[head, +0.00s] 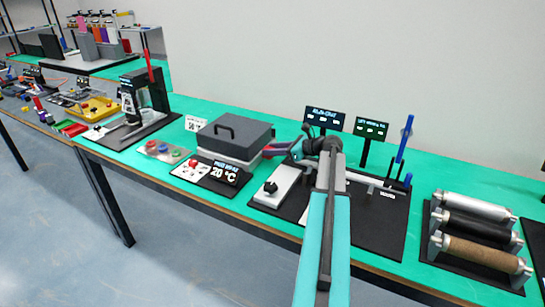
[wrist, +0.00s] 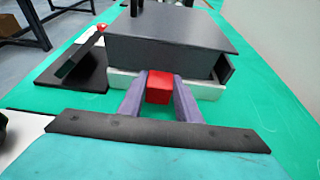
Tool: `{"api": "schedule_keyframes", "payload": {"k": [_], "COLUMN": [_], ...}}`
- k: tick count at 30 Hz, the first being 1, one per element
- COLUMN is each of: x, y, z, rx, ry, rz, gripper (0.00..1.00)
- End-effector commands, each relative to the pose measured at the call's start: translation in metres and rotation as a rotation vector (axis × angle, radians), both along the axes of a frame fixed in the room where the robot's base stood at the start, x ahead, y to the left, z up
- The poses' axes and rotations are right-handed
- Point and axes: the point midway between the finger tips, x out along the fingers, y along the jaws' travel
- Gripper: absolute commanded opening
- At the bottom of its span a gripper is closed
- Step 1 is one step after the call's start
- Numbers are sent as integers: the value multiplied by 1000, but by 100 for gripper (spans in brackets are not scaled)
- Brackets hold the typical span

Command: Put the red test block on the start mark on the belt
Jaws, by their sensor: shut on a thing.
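My gripper (wrist: 160,85) is shut on the red test block (wrist: 159,88), which sits between its two purple-grey fingertips. In the head view my gripper (head: 278,150) is at the middle of the bench, close to the right side of a dark lidded box. The wrist view shows the block just in front of that box's light base; I cannot tell whether it touches it. I cannot make out the belt or its start mark in either view.
The dark lidded box (head: 236,136) also fills the top of the wrist view (wrist: 175,48). Two small dark displays (head: 325,119) stand behind my arm. A stand with several rollers (head: 475,248) is at right. Green bench top (wrist: 275,110) is bare right of the box.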

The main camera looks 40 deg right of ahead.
Motion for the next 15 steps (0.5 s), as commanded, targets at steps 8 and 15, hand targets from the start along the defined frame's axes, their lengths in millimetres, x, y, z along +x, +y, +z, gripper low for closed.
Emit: {"api": "schedule_keyframes", "payload": {"k": [8,15], "x": [0,0], "y": [0,0], "z": [-26,-30], "rx": [1,-1], "ry": [0,0], "rz": [0,0], "gripper": [4,4]}}
